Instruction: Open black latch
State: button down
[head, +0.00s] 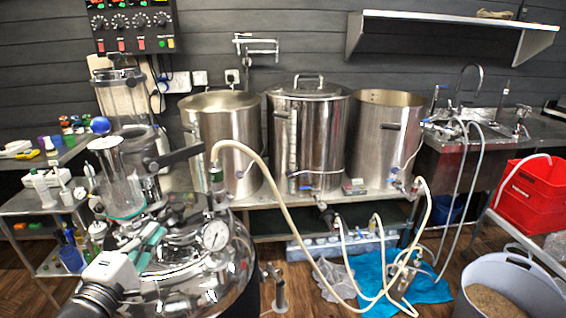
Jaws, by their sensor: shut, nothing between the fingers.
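A black lever-like bar (181,156), which may be the black latch, sticks out to the right above the shiny steel vessel (195,265) at the lower left. I cannot tell for sure that it is the latch, or how it is fastened. My gripper (156,237) shows at the lower left, with white and black arm parts behind it. It seems shut and empty, over the vessel's top, below and apart from the black bar. Its fingertips are hard to make out against the shiny metal.
A clear cylinder (122,190) and a pressure gauge (215,235) crowd the vessel top. A pale hose (270,190) arches away to the right. Steel kettles (309,130) stand on a bench behind. A red crate (528,195) and grey tub (515,275) stand at right.

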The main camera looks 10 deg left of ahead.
aim_at(209, 208)
jog(key=w+p, duration=0.1)
jog(key=w, duration=0.8)
jog(key=shift+w, duration=0.25)
jog(key=d, duration=0.1)
jog(key=w+d, duration=0.1)
jog(key=d, duration=0.1)
jog(key=shift+p, duration=0.4)
jog(key=shift+w+d, duration=0.2)
jog(key=shift+d, duration=0.3)
